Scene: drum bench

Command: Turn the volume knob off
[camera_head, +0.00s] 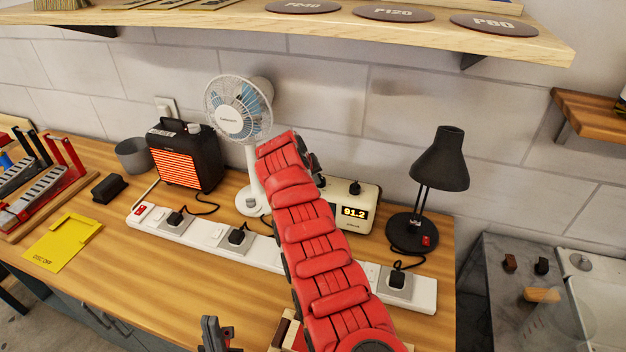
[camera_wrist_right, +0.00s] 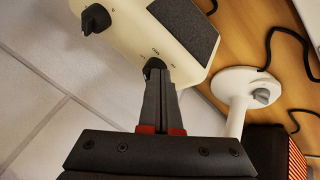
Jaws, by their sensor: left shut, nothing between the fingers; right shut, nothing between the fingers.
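The cream radio (camera_head: 365,209) with a lit 91.2 display stands at the back of the bench, partly hidden by my red right arm. One black knob (camera_head: 355,187) shows on its top. In the right wrist view the radio (camera_wrist_right: 128,32) has two black knobs: one (camera_wrist_right: 95,18) stands clear, the other (camera_wrist_right: 152,64) sits at my fingertips. The small markings beside them cannot be read, so I cannot tell which is volume. My right gripper (camera_wrist_right: 157,80) is shut and empty, its tips at or touching the nearer knob. My left gripper (camera_head: 214,334) is low at the front, shut and empty.
A white fan (camera_head: 240,110) stands left of the radio, a black lamp (camera_head: 440,165) right. A glowing heater (camera_head: 185,155) is further left. A white power strip (camera_head: 185,232) with plugs and cords runs in front. A wooden shelf (camera_head: 330,28) hangs above.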

